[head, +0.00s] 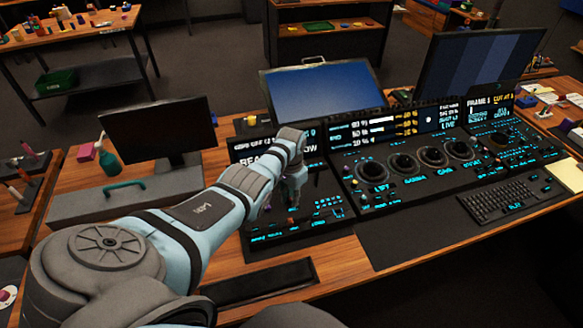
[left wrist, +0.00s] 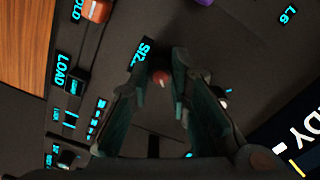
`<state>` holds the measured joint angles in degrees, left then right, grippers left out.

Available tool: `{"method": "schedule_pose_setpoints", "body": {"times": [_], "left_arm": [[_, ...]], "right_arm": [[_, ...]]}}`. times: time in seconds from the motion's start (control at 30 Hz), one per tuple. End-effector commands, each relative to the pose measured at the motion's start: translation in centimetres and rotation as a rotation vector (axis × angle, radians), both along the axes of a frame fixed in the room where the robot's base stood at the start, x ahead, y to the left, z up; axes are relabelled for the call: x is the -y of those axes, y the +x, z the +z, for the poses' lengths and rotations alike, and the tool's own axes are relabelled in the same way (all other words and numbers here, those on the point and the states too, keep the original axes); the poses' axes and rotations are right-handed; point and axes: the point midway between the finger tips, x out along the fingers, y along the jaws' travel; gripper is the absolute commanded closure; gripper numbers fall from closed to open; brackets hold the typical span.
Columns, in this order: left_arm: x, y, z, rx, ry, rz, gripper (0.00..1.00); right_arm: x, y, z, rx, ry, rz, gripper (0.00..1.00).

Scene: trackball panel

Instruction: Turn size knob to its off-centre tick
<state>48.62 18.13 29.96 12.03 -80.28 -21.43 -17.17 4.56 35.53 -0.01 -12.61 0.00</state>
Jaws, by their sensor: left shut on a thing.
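The size knob (left wrist: 161,79) is a small reddish knob with a pale mark on top, beside the partly covered cyan "SIZ" label in the left wrist view. My left gripper (left wrist: 160,84) points down at the panel, its two dark teal fingers closed in on the knob's sides. In the head view the left gripper (head: 292,203) is over the left section of the control panel (head: 262,242), where it and the arm hide the knob. The ticks around the knob cannot be made out. My right gripper is not in view.
In the left wrist view an orange knob (left wrist: 97,10) and a purple knob (left wrist: 203,3) stand nearby. The head view shows several trackballs, a keyboard (head: 495,200) to the right, and screens behind. A grey case (head: 125,197) with a green handle lies to the left.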

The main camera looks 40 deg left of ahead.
Motion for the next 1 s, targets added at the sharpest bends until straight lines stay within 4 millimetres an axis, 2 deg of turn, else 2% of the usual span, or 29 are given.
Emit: {"method": "schedule_pose_setpoints", "body": {"times": [0.4,0.97,1.0], "left_arm": [[0.03,0.09,0.05,0.002,0.001,-0.215,1.0],[0.05,0.11,0.03,0.003,0.001,-0.249,1.0],[0.04,0.11,0.03,0.003,0.001,-0.249,0.77]], "right_arm": [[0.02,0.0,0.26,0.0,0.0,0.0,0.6],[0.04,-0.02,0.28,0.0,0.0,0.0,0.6],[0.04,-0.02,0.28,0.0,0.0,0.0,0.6]]}}
